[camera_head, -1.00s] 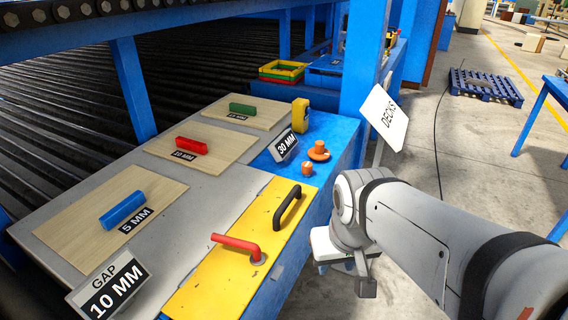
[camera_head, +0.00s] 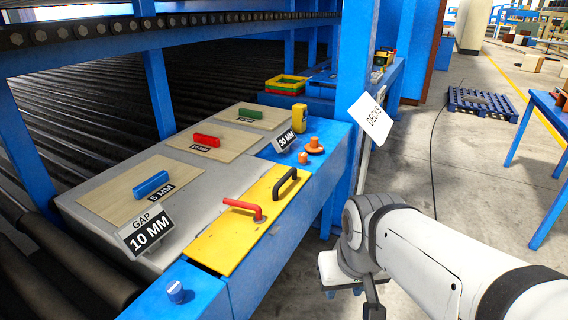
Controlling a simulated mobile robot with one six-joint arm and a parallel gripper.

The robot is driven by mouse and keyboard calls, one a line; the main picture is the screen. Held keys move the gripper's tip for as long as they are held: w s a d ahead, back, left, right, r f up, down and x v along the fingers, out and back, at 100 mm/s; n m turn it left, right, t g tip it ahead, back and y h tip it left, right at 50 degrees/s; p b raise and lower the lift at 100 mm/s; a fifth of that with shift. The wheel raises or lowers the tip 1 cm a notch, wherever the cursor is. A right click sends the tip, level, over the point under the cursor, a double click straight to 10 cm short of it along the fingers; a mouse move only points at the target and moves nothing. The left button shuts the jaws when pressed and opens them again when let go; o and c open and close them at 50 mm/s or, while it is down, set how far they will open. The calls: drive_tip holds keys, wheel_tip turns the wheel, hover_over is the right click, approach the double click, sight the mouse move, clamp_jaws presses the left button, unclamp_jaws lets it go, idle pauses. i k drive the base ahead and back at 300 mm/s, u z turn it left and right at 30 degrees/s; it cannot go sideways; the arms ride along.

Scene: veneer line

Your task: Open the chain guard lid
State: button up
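The chain guard lid appears to be the yellow panel (camera_head: 222,243) on the front edge of the blue-framed bench. It lies flat and looks closed. A black bar handle (camera_head: 286,182) stands on its far half. A red lever handle (camera_head: 243,207) stands nearer its middle, its arm pointing left. My gripper (camera_head: 343,292) hangs to the right of the bench, beyond its front edge, pointing down. It is apart from the lid and both handles. Its fingers are small and partly hidden by my wrist, so their opening is unclear.
Wooden boards with blue (camera_head: 150,184), red (camera_head: 206,140) and green (camera_head: 250,113) blocks lie behind the lid. A "GAP 10 MM" sign (camera_head: 147,232) stands at its near left. Orange knobs (camera_head: 314,146) sit beyond it.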

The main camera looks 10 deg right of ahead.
sight(222, 244)
drive_tip(key=u, duration=0.15)
drive_tip(key=i, duration=0.9)
drive_tip(key=z, duration=0.05)
